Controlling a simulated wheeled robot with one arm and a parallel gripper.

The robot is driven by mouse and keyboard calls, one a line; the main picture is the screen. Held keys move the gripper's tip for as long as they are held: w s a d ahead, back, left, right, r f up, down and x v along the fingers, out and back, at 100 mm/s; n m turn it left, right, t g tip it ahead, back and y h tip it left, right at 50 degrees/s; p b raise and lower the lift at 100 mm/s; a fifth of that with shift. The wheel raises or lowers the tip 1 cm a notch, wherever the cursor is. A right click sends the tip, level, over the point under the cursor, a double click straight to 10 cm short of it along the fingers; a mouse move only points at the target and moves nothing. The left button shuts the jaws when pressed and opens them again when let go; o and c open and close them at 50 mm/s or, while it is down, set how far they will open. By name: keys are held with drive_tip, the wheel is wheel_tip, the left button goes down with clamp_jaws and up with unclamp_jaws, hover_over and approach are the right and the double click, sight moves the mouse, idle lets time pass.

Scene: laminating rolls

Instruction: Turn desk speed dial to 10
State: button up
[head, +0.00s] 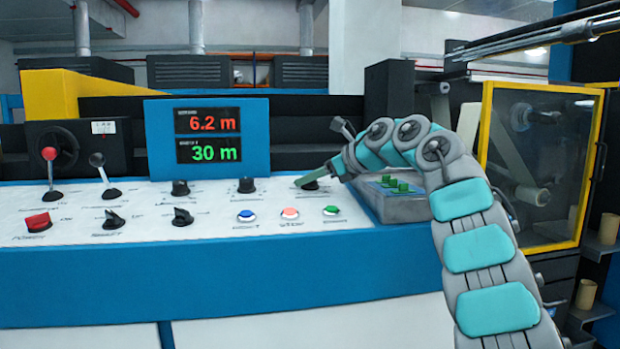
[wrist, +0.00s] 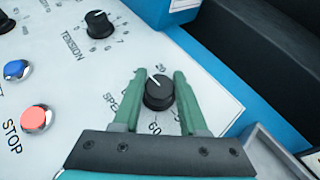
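The speed dial (wrist: 159,93) is a round black knob with a white pointer mark on the white panel. In the wrist view its pointer is toward the upper left, and a 60 is printed below it. The word SPEED beside it is partly covered by the left finger. My gripper (wrist: 160,72) has two green fingers, one on each side of the dial, with the knob between them. The fingers are spread and seem to leave narrow gaps beside it. In the head view my gripper (head: 300,184) is at the dial, which it mostly hides.
The tension dial (wrist: 99,23) stands to the upper left, with a blue button (wrist: 18,68) and red stop button (wrist: 35,119) nearby. A blue display (head: 207,166) reads 6.2 m and 30 m. A grey box with green parts (head: 390,205) is close to the right of my gripper.

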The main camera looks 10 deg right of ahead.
drive_tip(key=o, duration=0.5)
drive_tip(key=shift+c, duration=0.2)
drive_tip(key=shift+s, duration=0.1)
drive_tip(key=b+v, duration=0.1)
drive_tip(key=v, duration=0.6)
drive_tip(key=shift+s+d+r, duration=0.15)
drive_tip(key=shift+d+r, duration=0.05)
drive_tip(key=shift+d, duration=0.05)
